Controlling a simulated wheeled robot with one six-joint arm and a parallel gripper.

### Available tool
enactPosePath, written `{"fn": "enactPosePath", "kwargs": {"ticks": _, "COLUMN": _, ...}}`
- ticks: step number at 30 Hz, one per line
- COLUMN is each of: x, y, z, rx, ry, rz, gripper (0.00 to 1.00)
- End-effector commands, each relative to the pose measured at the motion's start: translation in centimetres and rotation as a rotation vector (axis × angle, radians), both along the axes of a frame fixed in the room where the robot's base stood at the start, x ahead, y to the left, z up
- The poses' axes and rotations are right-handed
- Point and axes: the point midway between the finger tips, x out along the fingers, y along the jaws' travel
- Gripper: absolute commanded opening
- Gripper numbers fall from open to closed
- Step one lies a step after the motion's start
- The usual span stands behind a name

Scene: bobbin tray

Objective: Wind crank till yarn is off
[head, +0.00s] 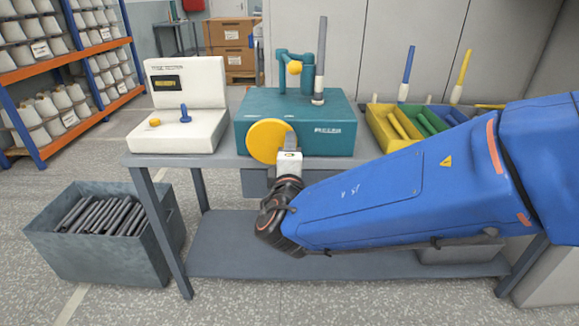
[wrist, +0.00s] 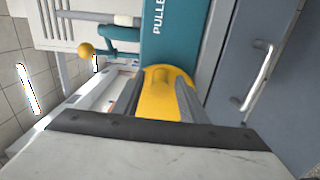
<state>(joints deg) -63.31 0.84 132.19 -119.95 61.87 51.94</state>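A teal winding machine (head: 260,108) stands on the table. A yellow crank disc (head: 265,141) is on its front face; it also shows in the wrist view (wrist: 167,73). My gripper (head: 289,141) is at the right part of the disc. In the wrist view its two fingers (wrist: 163,95) stand on either side of the crank's yellow knob and appear shut on it. I cannot make out yarn on the tube.
A white console (head: 190,95) with a blue lever stands left of the machine. A tray (head: 390,137) with yellow, green and blue compartments holding bobbins stands to the right. A grey bin (head: 105,255) with dark rods is on the floor at left. Shelves of cones (head: 30,75) stand behind.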

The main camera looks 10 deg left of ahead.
Motion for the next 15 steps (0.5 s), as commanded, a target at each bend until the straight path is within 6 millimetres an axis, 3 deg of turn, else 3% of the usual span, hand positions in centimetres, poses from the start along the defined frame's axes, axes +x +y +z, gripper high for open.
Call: {"fn": "enactPosePath", "kwargs": {"ticks": 15, "x": -7.9, "y": -1.8, "z": 0.0, "rx": 0.001, "ry": 0.0, "rz": 0.004, "gripper": 0.39}}
